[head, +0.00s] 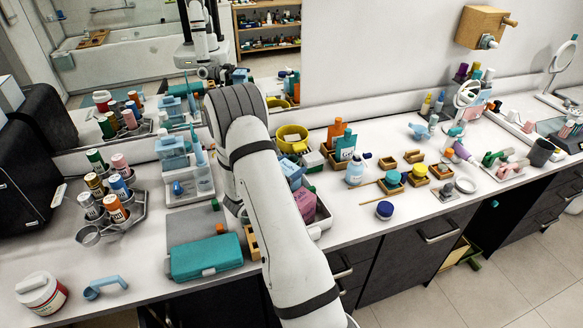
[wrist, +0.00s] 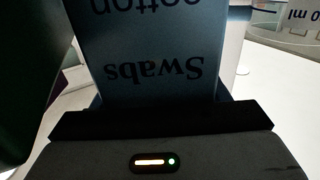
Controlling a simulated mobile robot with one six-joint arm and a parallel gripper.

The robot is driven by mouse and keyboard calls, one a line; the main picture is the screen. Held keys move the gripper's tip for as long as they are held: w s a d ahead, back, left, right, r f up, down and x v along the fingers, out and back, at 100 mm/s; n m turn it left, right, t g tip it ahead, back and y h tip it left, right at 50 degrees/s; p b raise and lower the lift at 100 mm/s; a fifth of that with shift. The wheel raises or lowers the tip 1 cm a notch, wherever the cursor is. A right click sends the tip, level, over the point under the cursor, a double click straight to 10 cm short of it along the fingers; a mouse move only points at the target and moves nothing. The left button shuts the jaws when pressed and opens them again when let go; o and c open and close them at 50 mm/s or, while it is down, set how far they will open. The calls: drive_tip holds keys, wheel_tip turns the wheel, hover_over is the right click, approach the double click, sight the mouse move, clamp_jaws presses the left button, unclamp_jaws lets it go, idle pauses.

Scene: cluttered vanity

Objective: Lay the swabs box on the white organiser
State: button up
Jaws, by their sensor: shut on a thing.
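The dark blue swabs box (wrist: 150,45) fills the middle of the wrist view, its printed "cotton Swabs" upside down. My gripper (wrist: 160,122) is shut on the box; its dark edge crosses the box's near end. In the head view my arm hides the gripper, and I cannot pick out the held box with certainty. A white organiser (head: 324,222) shows partly to the right of my arm, with a pink box (head: 305,203) and blue items in it. Its left part is hidden by my arm.
A teal case (head: 206,257) lies left of my arm. A white stand with a light-blue device (head: 172,152) and a rack of bottles (head: 112,205) are further left. Orange and blue bottles, a yellow bowl (head: 291,138) and small jars crowd the right. The counter's front right is clearer.

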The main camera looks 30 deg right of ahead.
drive_tip(key=o, duration=1.2)
drive_tip(key=shift+s+f, duration=0.25)
drive_tip(key=shift+f, duration=0.35)
drive_tip(key=shift+o, duration=0.3)
drive_tip(key=shift+w+d, duration=0.15)
drive_tip(key=shift+w, duration=0.15)
drive_tip(key=shift+r+p, duration=0.5)
drive_tip(key=shift+r, duration=0.1)
drive_tip(key=b+v, duration=0.2)
drive_tip(key=v, duration=0.5)
drive_tip(key=w+a+r+n+t+y, duration=0.4)
drive_tip(key=w+a+r+t+y, duration=0.3)
drive_tip(key=a+r+y, duration=0.25)
drive_tip(key=s+a+r+n+y, duration=0.5)
drive_tip(key=a+r+y, duration=0.2)
drive_tip(key=a, duration=0.2)
drive_tip(key=s+a+r+n+g+y, duration=0.1)
drive_tip(key=s+n+g, duration=0.5)
drive_tip(key=s, duration=2.1)
drive_tip(key=shift+s+a+r+n+g, duration=0.3)
drive_tip(key=shift+s+r+n+g, duration=0.1)
drive_tip(key=shift+r+g, duration=0.25)
